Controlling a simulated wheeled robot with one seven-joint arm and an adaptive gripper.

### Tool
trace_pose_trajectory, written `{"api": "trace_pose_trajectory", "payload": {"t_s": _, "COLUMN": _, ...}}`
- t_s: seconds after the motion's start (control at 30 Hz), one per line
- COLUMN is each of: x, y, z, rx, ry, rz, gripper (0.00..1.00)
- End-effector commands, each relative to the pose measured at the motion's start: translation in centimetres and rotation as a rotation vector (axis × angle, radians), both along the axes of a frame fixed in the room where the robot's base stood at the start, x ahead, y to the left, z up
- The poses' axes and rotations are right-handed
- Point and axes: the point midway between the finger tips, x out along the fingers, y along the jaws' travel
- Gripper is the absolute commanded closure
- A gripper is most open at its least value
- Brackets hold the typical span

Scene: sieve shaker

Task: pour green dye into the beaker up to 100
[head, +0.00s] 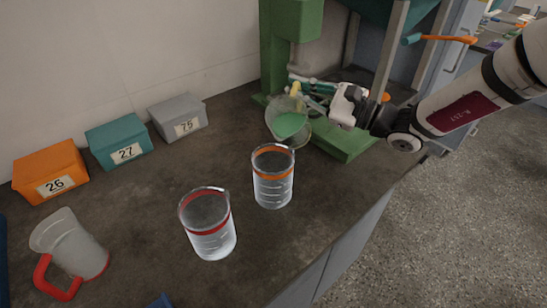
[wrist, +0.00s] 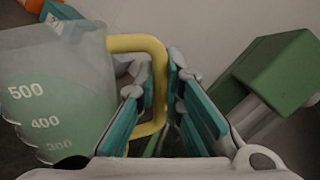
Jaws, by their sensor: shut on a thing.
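A clear jug (head: 288,122) with green dye (head: 291,126) and a yellow handle (head: 295,89) is behind the orange-banded beaker (head: 273,178). My gripper (head: 308,86) is shut on the handle; the wrist view shows the teal fingers (wrist: 158,100) around the yellow handle (wrist: 153,62). There the jug (wrist: 62,88) shows marks 500, 400 and 300, with green around them. It looks somewhat tilted; whether it touches the counter is unclear. A red-banded beaker (head: 209,224) stands at front left. No green shows in either beaker, and their marks are too small to read.
A cloudy jug with a red handle (head: 68,248) stands at front left. Boxes 26 (head: 48,172), 27 (head: 118,143) and 75 (head: 178,117) line the wall. A green machine (head: 293,24) rises behind the held jug. The counter's edge is at right.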

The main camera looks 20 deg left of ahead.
Motion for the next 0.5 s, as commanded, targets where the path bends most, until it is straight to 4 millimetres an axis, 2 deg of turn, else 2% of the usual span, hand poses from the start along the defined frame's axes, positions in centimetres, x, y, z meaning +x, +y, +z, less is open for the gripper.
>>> {"api": "trace_pose_trajectory", "payload": {"t_s": 0.5, "x": -0.42, "y": 0.01, "z": 0.78, "rx": 0.002, "ry": -0.055, "rz": 0.0, "gripper": 1.0}}
